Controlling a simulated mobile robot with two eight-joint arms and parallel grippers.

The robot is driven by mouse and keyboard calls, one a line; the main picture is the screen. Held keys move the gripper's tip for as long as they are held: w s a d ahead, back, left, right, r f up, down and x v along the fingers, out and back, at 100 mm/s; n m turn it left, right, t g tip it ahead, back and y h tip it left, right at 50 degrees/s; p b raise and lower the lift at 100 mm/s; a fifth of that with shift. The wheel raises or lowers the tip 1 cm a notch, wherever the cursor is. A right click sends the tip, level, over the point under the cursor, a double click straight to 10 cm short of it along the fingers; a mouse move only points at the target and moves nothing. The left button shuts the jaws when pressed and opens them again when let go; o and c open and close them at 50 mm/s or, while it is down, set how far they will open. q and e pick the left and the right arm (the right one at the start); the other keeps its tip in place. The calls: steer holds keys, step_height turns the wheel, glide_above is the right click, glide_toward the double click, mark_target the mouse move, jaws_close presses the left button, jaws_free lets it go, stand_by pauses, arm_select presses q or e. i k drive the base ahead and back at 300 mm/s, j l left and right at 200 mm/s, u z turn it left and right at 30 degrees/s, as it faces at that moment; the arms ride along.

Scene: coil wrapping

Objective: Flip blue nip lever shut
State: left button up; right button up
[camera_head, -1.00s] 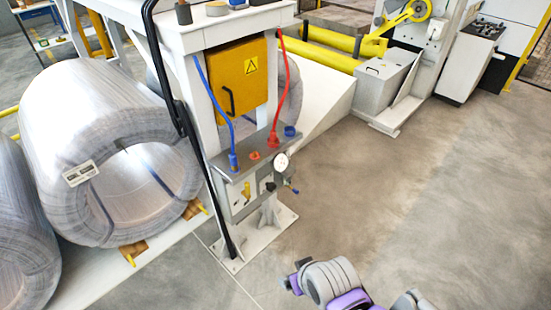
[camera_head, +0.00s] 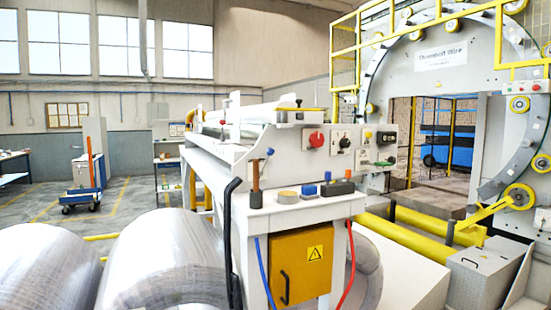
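A small lever with a blue knob (camera_head: 270,152) stands out from the left front of the white machine head, just above the work shelf. Neither of my grippers is in view.
The white shelf (camera_head: 300,211) holds a wooden-handled tool (camera_head: 256,188), a tape roll (camera_head: 288,197) and small blocks. An orange cabinet (camera_head: 300,268) hangs below. Wrapped coils (camera_head: 165,262) stand at left. The large wrapping ring (camera_head: 374,110) and yellow rollers (camera_head: 415,240) are at right.

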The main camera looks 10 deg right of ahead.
mark_target(270, 152)
steer(key=l+u, duration=0.15)
steer(key=l, duration=0.6)
steer(key=i+l, duration=0.25)
steer(key=l, duration=0.15)
steer(key=i+l, duration=0.2)
steer(key=l, duration=0.15)
steer(key=i+l, duration=0.25)
steer(key=l, duration=0.15)
